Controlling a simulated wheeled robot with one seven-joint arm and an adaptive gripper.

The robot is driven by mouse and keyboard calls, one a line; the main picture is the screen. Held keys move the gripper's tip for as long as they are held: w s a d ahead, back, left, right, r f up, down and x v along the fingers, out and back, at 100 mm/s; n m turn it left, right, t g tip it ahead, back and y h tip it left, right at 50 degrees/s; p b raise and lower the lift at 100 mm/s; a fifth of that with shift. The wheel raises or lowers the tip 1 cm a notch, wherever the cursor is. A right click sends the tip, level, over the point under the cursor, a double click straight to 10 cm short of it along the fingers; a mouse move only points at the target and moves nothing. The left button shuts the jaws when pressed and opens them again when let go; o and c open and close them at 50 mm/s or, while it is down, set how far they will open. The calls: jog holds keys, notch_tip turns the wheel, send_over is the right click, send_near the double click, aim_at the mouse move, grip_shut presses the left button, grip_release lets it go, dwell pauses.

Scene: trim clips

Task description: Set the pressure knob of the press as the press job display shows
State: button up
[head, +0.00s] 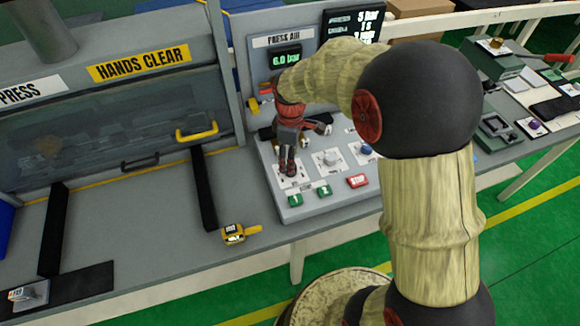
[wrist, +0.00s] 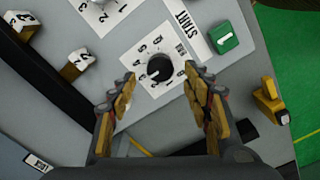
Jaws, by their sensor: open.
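The press job display (head: 356,20) is at the top right of the head view, partly behind my arm. Its top line reads "5 bar" or "3 bar"; I cannot tell the digit surely. The air readout (head: 285,58) shows 6.0 bar. My gripper (head: 287,170) points down at the left dial of the control panel. In the wrist view my gripper (wrist: 160,84) is open, its fingers apart on either side of a black knob (wrist: 159,69) on a white numbered dial. I see no finger touching it. The gripper hides this knob in the head view.
A grey knob (head: 330,158) and a blue knob (head: 366,149) sit to the right on the panel. Green buttons (head: 295,200) and a red stop button (head: 357,181) line its front edge. Small numbered switches (wrist: 80,58) stand near the left finger. A yellow tool (head: 236,233) lies on the table.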

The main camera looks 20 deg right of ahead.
jog(key=shift+f+b, duration=0.4)
jog(key=shift+f, duration=1.95)
jog(key=c, duration=0.3)
jog(key=c, duration=0.8)
jog(key=shift+c, duration=0.2)
